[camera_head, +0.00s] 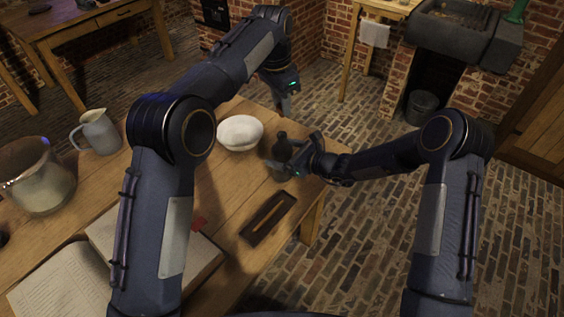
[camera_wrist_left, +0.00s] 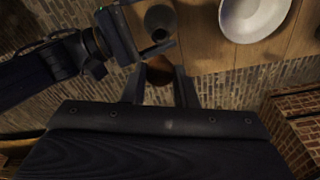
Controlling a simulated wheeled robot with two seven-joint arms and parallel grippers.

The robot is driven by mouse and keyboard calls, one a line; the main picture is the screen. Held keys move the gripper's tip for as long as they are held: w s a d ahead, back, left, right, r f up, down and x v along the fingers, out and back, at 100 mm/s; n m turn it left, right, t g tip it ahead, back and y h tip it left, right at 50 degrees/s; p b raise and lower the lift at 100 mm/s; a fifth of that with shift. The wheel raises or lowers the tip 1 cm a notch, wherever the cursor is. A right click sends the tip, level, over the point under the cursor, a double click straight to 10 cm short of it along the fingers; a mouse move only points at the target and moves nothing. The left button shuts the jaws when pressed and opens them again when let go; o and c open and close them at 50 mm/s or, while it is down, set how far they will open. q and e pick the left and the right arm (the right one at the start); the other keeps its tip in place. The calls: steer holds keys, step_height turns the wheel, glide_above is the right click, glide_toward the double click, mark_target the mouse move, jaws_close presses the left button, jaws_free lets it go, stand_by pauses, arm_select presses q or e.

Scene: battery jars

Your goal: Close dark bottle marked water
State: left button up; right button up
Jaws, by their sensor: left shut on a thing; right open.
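The dark bottle (camera_head: 282,150) stands upright near the right end of the wooden table. Any water marking on it is not readable. In the left wrist view the dark bottle (camera_wrist_left: 159,17) shows near the top, its neck towards the camera. My left gripper (camera_head: 285,113) is above and behind the bottle, apart from it. It is shut on a small brown stopper (camera_wrist_left: 160,71), seen between its fingers in the left wrist view. My right gripper (camera_head: 283,168) is open, low beside the bottle with its fingers around or beside it; contact is unclear.
A white bowl (camera_head: 240,132) stands left of the bottle, and a dark narrow tray (camera_head: 268,218) lies in front. A grey jug (camera_head: 97,132), a glass jar (camera_head: 40,178) and an open book (camera_head: 62,285) are farther left. The table's right edge is close to the bottle.

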steer(key=shift+x, duration=1.3)
steer(key=c, duration=1.4)
arm_select(q)
glide_above(281, 135)
steer(key=shift+f, duration=2.5)
arm_select(e)
steer(key=shift+c, duration=0.3)
